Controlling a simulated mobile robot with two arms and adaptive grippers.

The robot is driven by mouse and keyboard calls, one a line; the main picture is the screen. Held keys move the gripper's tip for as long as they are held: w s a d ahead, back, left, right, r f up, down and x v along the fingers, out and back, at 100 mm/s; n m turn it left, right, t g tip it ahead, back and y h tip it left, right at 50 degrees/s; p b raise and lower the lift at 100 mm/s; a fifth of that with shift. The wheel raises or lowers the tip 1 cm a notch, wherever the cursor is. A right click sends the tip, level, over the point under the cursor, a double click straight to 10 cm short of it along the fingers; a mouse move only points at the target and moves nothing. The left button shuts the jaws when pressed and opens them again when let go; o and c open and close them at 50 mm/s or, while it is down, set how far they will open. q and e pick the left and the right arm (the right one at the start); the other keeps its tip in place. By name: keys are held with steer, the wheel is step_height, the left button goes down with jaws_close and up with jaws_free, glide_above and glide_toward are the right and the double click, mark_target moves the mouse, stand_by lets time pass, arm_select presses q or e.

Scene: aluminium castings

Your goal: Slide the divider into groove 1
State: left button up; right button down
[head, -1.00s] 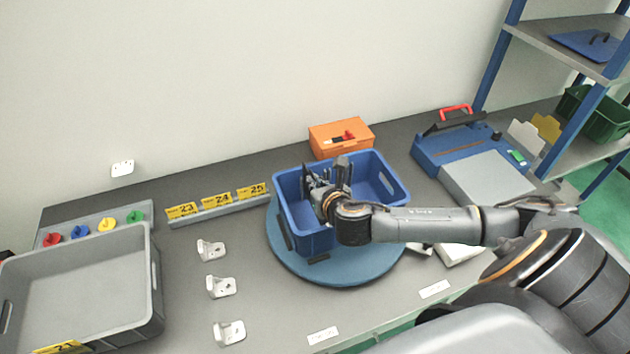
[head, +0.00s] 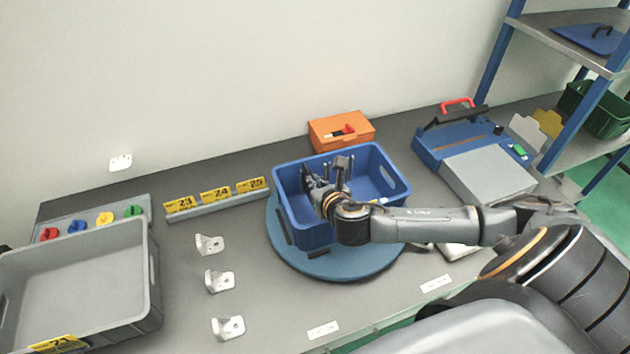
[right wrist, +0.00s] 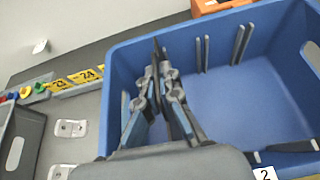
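The blue crate (head: 388,212) stands on a round blue turntable (head: 350,268) in the middle of the bench. My right gripper (head: 320,180) reaches into its left part from above. In the right wrist view its fingers (right wrist: 163,75) are close together on a thin dark plate seen nearly edge-on, which I take for the divider (right wrist: 155,50). The plate is near the crate's far wall; whether it sits between ribs is hidden. Paired groove ribs (right wrist: 202,53) show on that wall, with another pair (right wrist: 242,44) further right. My left gripper is not in view.
An orange box (head: 342,132) stands behind the crate. Number cards 23, 24 and 25 (head: 216,194) stand to the left, with white brackets (head: 220,281) and a grey tote (head: 155,285). A blue case (head: 445,150) is at the right. A small "2" label (right wrist: 265,173) is on the crate's near rim.

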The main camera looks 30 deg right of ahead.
steer(key=shift+f+b, duration=0.5)
steer(key=shift+f, duration=0.4)
steer(key=c, duration=1.4)
jaws_free()
steer(key=shift+c, duration=0.2)
steer(key=shift+s+f, duration=0.1)
steer(key=v, duration=1.2)
steer(key=shift+a, duration=0.1)
